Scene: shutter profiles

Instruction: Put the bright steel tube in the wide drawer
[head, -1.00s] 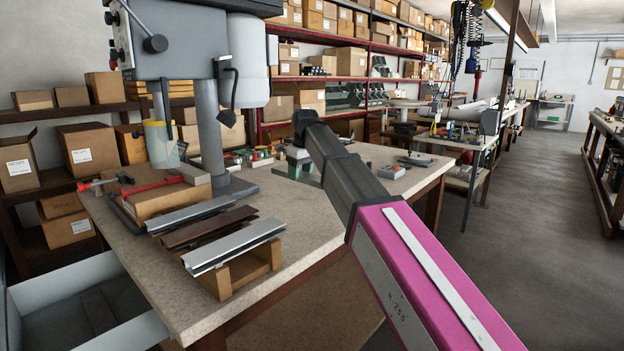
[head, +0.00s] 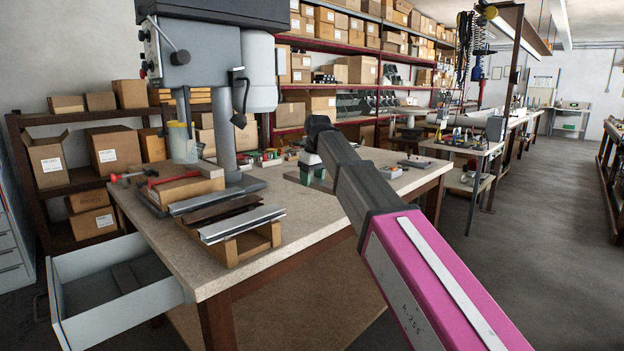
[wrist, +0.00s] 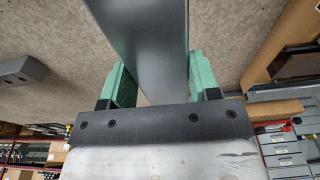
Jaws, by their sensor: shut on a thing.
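My gripper (wrist: 160,85) has green fingers shut on a long, smooth grey metal piece, seemingly the bright steel tube (wrist: 145,40). It runs out past the fingers to the picture's top edge, with the stone-coloured benchtop behind it. In the head view my gripper (head: 313,174) shows small behind my pink and black arm, over the bench, and the tube can hardly be made out. The wide drawer (head: 125,312) stands pulled out at the left end of the bench. It is grey and open at the top, with a dark flat piece lying inside.
A wooden stand (head: 250,244) on the bench's near side holds grey and brown profiles. A drill press (head: 215,75) rises behind it, with a red-handled tool (head: 180,177) beside it. Shelves with boxes (head: 110,145) stand at the left. Floor at the right is clear.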

